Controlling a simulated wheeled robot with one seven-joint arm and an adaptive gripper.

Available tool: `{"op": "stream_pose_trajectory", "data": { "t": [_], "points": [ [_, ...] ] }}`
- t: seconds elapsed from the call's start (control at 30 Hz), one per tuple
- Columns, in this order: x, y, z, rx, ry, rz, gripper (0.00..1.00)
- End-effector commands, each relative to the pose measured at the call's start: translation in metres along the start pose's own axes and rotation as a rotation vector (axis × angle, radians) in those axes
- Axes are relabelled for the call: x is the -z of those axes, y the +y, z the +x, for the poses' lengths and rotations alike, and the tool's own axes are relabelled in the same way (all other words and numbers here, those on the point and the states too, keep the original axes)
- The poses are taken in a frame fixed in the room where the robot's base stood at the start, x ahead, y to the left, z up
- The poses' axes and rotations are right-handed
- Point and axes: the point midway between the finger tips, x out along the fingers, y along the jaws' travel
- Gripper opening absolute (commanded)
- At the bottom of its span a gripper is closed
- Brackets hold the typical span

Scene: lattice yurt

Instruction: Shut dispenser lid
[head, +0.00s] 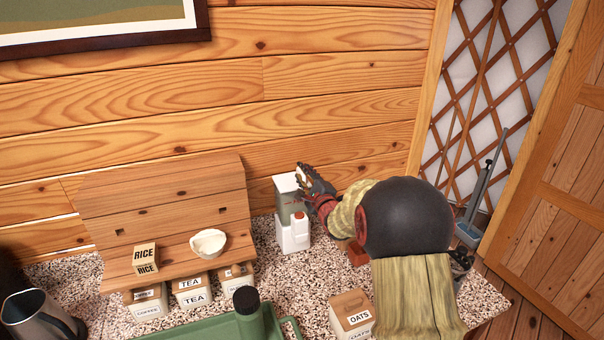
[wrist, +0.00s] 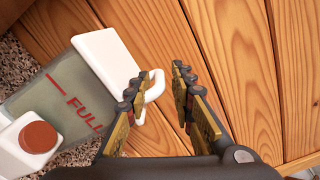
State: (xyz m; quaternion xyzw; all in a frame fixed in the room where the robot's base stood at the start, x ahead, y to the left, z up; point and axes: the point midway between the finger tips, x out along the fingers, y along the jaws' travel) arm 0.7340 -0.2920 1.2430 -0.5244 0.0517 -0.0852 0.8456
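The dispenser (head: 293,212) stands on the speckled counter against the plank wall. It has a white body, a grey see-through tank marked FULL (wrist: 80,108) and a red-brown round knob (wrist: 38,137). Its white lid (wrist: 108,62) is at the top of the tank, with a small white loop at its edge (wrist: 156,86). I cannot tell whether the lid is fully seated. My gripper (head: 304,178) is at the dispenser's upper right. In the wrist view my gripper (wrist: 160,88) is open, with the loop between its fingers, close to the left finger, which partly hides it.
A wooden shelf (head: 190,205) at left holds a rice box (head: 146,258) and a white bowl (head: 208,243). Tea (head: 192,291) and oats (head: 352,313) canisters, a green container (head: 215,325) and a metal jug (head: 38,315) stand in front. A reddish block (head: 357,254) lies beside my arm.

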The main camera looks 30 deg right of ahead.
Motion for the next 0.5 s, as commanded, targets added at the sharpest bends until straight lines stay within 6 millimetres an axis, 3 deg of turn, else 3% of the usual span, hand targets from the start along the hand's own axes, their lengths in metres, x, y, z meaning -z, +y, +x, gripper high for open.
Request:
{"op": "stream_pose_trajectory", "data": {
  "t": [0.3, 0.5],
  "points": [
    [0.003, 0.001, -0.065, -0.002, 0.005, 0.001, 0.29],
    [0.002, 0.001, -0.095, 0.000, 0.004, 0.001, 0.29]
  ]
}}
